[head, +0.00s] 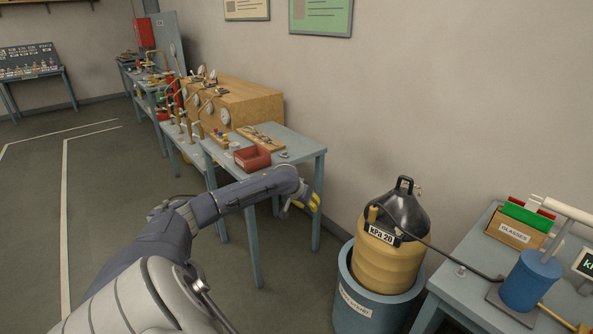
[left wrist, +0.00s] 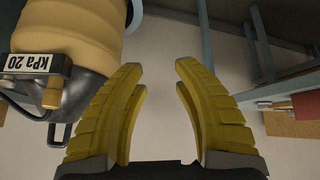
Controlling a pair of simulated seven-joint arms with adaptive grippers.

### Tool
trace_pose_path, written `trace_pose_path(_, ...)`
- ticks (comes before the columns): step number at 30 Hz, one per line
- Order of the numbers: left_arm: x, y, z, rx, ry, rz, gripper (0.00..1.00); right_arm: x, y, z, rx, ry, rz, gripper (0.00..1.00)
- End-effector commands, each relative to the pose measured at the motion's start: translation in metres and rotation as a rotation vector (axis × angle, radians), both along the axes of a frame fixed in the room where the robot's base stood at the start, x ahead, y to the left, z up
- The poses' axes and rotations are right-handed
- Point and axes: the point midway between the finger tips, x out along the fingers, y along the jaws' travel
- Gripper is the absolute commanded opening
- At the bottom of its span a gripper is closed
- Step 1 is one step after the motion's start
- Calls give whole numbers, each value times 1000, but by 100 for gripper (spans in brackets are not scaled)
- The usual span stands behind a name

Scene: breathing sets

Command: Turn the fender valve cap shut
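The fender (head: 388,258) is a yellow ribbed body with a black domed top and handle, standing in a blue-grey tub (head: 362,306). Its brass valve cap (head: 373,214) sticks up beside the "kPa 20" label (head: 381,234). In the left wrist view the fender (left wrist: 85,25) is upside down at the left, with the brass cap (left wrist: 51,92) beside the label. My left gripper (head: 314,203) is left of the fender, apart from the cap. In the left wrist view its yellow fingers (left wrist: 160,72) are spread with nothing between them. My right gripper is not in view.
A dark hose (head: 450,253) runs from the fender top toward a blue pump (head: 530,282) on the right table (head: 468,285). Behind my left arm stands a blue-grey table (head: 300,147) with a red bin (head: 252,158). The wall is close behind the fender.

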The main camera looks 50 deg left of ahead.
Motion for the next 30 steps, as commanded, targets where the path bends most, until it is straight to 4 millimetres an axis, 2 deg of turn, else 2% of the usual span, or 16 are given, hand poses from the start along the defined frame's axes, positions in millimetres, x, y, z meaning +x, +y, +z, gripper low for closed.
trace_pose_path(10,-16,2,-20,8,27,2,30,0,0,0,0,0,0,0)
trace_pose_path(30,-18,2,-23,13,32,-4,30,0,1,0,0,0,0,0)
